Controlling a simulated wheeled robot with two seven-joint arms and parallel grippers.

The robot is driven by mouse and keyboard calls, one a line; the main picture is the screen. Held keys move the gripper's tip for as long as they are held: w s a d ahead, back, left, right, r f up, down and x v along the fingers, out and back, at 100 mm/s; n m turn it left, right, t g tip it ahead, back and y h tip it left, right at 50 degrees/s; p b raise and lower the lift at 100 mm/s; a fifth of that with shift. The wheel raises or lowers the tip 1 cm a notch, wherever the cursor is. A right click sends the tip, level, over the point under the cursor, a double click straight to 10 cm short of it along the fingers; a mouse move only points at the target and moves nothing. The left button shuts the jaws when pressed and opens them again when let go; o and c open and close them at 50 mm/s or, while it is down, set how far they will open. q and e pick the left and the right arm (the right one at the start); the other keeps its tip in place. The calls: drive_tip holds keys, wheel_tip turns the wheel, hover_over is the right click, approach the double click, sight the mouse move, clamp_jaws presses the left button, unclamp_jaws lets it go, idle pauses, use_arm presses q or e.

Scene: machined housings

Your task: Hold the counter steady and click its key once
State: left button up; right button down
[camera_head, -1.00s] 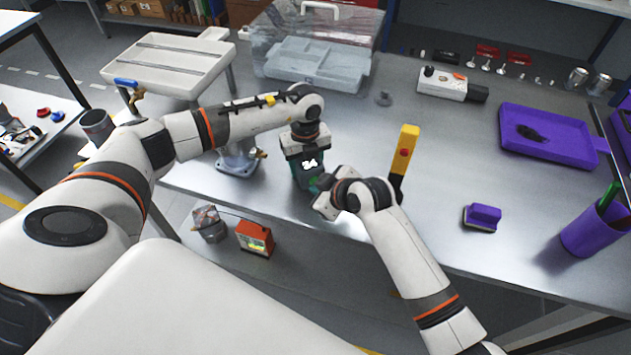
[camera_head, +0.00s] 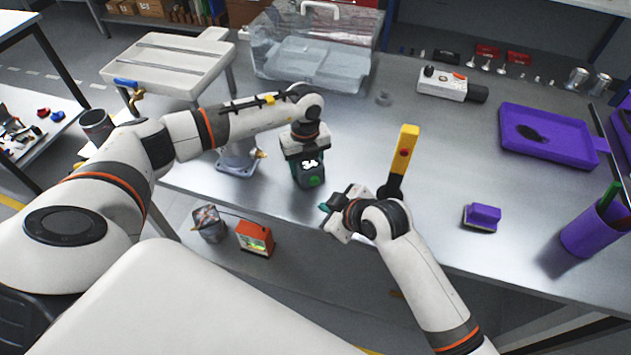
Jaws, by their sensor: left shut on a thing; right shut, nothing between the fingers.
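The counter (camera_head: 309,174) is a dark green-black block standing upright near the table's front edge. It has a white number display on its upper face and a bright green round key (camera_head: 314,181) low on its front. My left gripper (camera_head: 305,152) comes down from above and is shut on the counter's top. My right gripper (camera_head: 330,212) is shut and empty, to the right of and nearer than the counter, with a visible gap between its fingertips and the key.
A yellow post with a red button (camera_head: 404,155) stands behind my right wrist. To the right are a purple block (camera_head: 482,217), a purple tray (camera_head: 548,136) and a purple cup (camera_head: 592,228). A metal clamp base (camera_head: 238,158) stands left of the counter. Bare table lies behind it.

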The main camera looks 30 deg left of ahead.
idle(0.4)
use_arm(q)
drive_tip(key=o, duration=1.2)
drive_tip(key=shift+r, duration=0.1)
